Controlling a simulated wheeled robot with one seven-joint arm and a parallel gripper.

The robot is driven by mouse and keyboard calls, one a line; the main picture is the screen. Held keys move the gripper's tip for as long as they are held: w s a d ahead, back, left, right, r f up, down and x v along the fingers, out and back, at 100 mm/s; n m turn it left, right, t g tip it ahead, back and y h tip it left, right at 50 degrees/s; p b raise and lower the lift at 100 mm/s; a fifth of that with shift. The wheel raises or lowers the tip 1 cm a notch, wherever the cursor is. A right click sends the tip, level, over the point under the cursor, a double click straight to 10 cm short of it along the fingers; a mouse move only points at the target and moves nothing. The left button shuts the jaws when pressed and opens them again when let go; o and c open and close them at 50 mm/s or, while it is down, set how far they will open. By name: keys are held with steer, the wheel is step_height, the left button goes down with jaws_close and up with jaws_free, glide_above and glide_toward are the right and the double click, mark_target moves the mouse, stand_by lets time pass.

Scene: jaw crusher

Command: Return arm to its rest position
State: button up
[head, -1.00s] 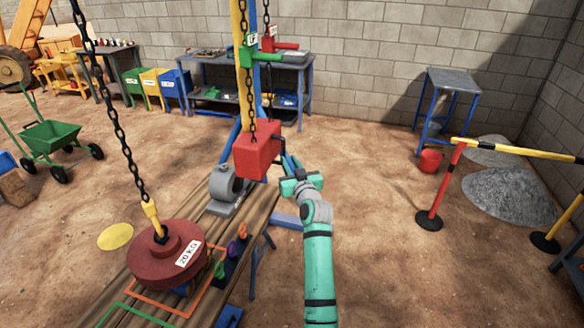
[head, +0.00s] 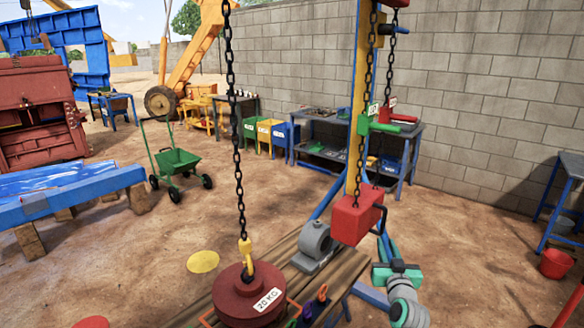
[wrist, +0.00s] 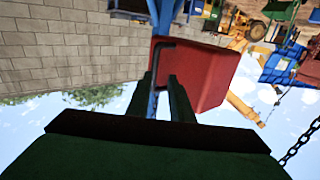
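My gripper (head: 384,241) is at the lower right in the head view, just below and right of the red block (head: 351,218). The block hangs on a chain by the yellow post and has a dark bent handle (head: 382,212) on its right side. In the wrist view my two dark fingers (wrist: 162,80) stand apart with a gap between them, and nothing is clearly clamped there. The red block (wrist: 205,78) and its handle (wrist: 157,52) show just beyond the fingertips. Whether a finger touches the handle I cannot tell. My teal arm shows only in part.
A dark red 20 KG weight (head: 248,300) hangs on a chain (head: 237,150) over the wooden bench (head: 286,262). A grey bearing block (head: 316,244) sits beside the post. A green cart (head: 178,163) and blue-framed table (head: 80,192) stand left. Open dirt floor lies right, before a red bucket (head: 555,264).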

steer(key=s+a+f+m+g, duration=0.1)
steer(key=s+a+f, duration=0.7)
steer(key=a+f, duration=0.25)
steer(key=s+a+f, duration=0.8)
steer(key=a+f, duration=0.1)
steer(key=f, duration=0.2)
steer(key=s+a+f, duration=0.3)
steer(key=s+a, duration=0.2)
steer(key=s, duration=0.4)
steer(key=s+a+f, duration=0.2)
steer(key=s+a, duration=0.3)
steer(key=s, duration=0.4)
steer(key=s+a+r+n+y, duration=0.1)
steer(key=s+a+r, duration=0.2)
steer(key=s, duration=0.9)
steer(key=s+a+r+n+g+y, duration=0.1)
steer(key=s+r, duration=0.5)
steer(key=s, duration=0.6)
steer(key=a+n+y, duration=0.1)
steer(key=a, duration=0.1)
steer(key=shift+s+a+r, duration=0.35)
steer(key=shift+s, duration=0.05)
